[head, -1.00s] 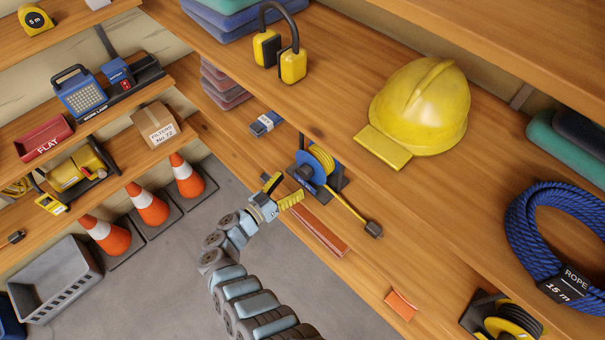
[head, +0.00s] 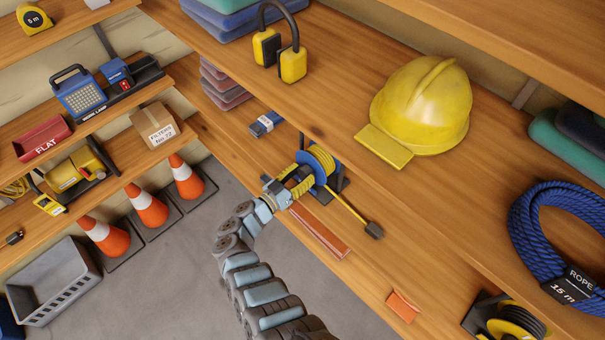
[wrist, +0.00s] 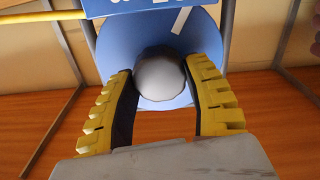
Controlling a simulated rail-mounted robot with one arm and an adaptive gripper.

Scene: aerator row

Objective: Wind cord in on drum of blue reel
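The blue reel (head: 329,166) stands on the wooden shelf in a dark frame, with yellow cord on its drum. A length of yellow cord (head: 347,205) runs out over the shelf to a dark plug (head: 374,231). My gripper (head: 300,174) is at the reel's near side, pointing at its blue disc (wrist: 185,93). In the wrist view, its two yellow fingers stand apart on either side of a round grey knob (wrist: 163,76) in front of the disc. The fingertips lie very close to the knob; I cannot tell whether they touch it. A white mark shows on the disc.
An orange-brown flat strip (head: 322,236) lies in front. Blue rope (head: 550,235) and another reel (head: 505,322) are at right.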

